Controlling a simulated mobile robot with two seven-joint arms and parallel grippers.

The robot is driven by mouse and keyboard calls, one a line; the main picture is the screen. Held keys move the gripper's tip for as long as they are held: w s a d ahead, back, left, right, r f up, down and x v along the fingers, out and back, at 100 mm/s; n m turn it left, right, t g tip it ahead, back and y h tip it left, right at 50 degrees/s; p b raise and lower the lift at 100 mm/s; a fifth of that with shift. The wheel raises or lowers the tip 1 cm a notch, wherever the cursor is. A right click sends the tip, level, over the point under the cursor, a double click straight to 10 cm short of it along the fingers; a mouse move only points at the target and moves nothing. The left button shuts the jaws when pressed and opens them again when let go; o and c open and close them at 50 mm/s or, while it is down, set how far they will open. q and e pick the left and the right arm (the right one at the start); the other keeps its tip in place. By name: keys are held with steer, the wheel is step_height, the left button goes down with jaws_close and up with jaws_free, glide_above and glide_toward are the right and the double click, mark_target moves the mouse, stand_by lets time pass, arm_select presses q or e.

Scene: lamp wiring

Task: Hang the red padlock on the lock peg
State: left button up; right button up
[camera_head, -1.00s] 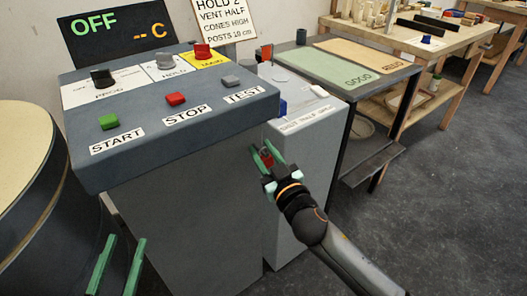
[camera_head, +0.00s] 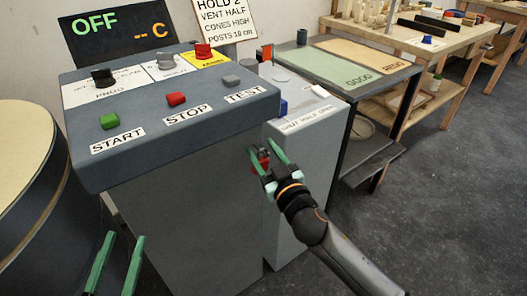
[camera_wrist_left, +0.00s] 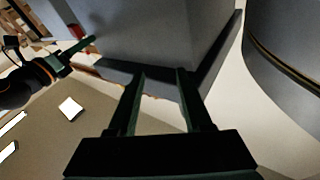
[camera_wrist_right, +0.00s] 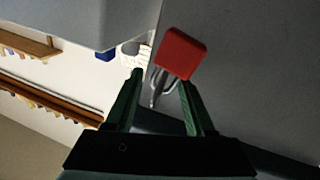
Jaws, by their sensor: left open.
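The red padlock (camera_head: 264,162) is at the side of the large grey console, between and just past the fingers of my right gripper (camera_head: 266,152). In the right wrist view the padlock's red body (camera_wrist_right: 181,53) lies beyond the fingertips, and its grey shackle (camera_wrist_right: 158,88) shows between the fingers. My right gripper is open, with a gap on both sides of the shackle. The lock peg is not clearly distinguishable; whether the shackle is around it I cannot tell. My left gripper (camera_head: 117,264) is open and empty, low in front of the console; it also shows in its wrist view (camera_wrist_left: 160,75).
The console (camera_head: 180,215) has several buttons on top. A smaller grey cabinet (camera_head: 292,190) stands right beside it, close to my right gripper. A round drum (camera_head: 25,180) is at the left, and a table with green and tan mats (camera_head: 335,68) behind. Floor at right is clear.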

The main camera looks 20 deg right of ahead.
steer(key=shift+o, duration=1)
steer(key=s+n+y+p, duration=0.2)
steer(key=s+y+p, duration=0.1)
steer(key=s, duration=1.5)
arm_select(q)
steer(key=s+a+f+n+g+y+p, duration=0.2)
steer(key=s+f+n+g+y+p, duration=0.2)
steer(key=p, duration=1.6)
steer(key=s+f+g, duration=0.3)
steer(key=s+g, duration=0.2)
steer(key=g, duration=0.1)
steer(key=shift+a+f, duration=0.3)
steer(key=shift+f, duration=0.05)
arm_select(e)
steer(key=s+d+f+m+g+h, duration=0.1)
steer(key=s+f+m+g+h, duration=0.2)
steer(key=s+f+g, duration=0.4)
steer(key=shift+s+d+g, duration=0.25)
steer(key=shift+s+g, duration=0.8)
steer(key=shift+g, duration=0.05)
